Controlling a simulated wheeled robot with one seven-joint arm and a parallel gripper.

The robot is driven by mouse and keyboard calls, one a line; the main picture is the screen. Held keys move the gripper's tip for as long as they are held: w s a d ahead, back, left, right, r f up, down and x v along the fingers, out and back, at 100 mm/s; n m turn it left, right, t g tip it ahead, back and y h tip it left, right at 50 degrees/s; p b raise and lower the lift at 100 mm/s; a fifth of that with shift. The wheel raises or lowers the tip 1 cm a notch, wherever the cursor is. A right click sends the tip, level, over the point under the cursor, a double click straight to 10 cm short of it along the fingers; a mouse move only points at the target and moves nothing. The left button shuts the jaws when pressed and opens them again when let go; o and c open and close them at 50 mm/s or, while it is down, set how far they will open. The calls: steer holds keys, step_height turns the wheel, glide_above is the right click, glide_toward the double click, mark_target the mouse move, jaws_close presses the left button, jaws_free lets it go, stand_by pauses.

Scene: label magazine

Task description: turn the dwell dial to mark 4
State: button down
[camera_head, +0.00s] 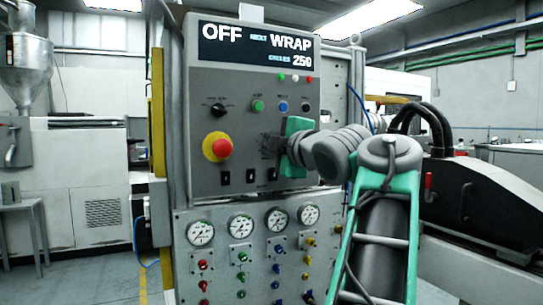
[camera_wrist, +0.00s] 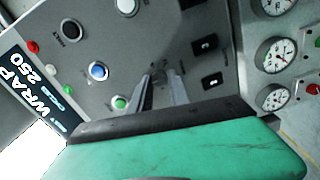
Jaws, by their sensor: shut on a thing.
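The grey control panel (camera_head: 235,60) stands upright in front of me in the head view. My gripper (camera_head: 275,146), with a green body, reaches its right middle part from the right. In the wrist view the two grey fingers (camera_wrist: 161,88) point at the panel face and are closed on the dwell dial (camera_wrist: 159,77), a small dark knob. The fingers hide most of the dial.
A red mushroom button on a yellow base (camera_head: 217,147) is left of the gripper. A black selector (camera_head: 218,110), green (camera_head: 258,106), blue (camera_head: 283,106) and black (camera_head: 305,107) buttons sit above. Black rocker switches (camera_head: 223,178) are below. Gauges (camera_head: 242,226) and coloured valves fill the lower panel.

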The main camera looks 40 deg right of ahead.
steer(key=n+b, duration=0.2)
steer(key=n, duration=0.2)
steer(key=shift+f+n, duration=0.1)
steer(key=shift+n, duration=0.3)
steer(key=shift+b, duration=0.3)
steer(key=c, duration=1.2)
jaws_free()
steer(key=shift+c, duration=0.2)
steer(key=shift+s, duration=0.1)
steer(key=v, duration=0.7)
steer(key=shift+s+p, duration=0.35)
steer(key=shift+p, duration=0.1)
